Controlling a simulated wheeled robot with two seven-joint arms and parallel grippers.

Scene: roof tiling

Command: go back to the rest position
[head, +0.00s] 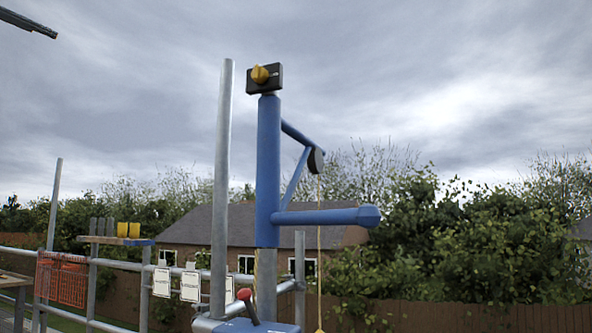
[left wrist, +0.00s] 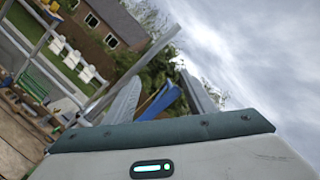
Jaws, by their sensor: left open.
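My left gripper (left wrist: 161,96) shows in the left wrist view with its two grey fingers apart. Nothing is held between them; a blue post stands beyond in the gap. The fingers are raised and tilted against sky, trees and scaffold. A dark narrow bar end (head: 28,22) enters the head view at the upper left corner; I cannot tell surely which part it is. My right gripper is in neither view.
A blue hoist (head: 268,170) with a yellow-knobbed box (head: 264,77) and hanging rope stands at centre, beside a tall grey scaffold pole (head: 221,190). White signs (head: 190,286) and orange mesh (head: 62,280) hang on the railing at left. Open sky lies above.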

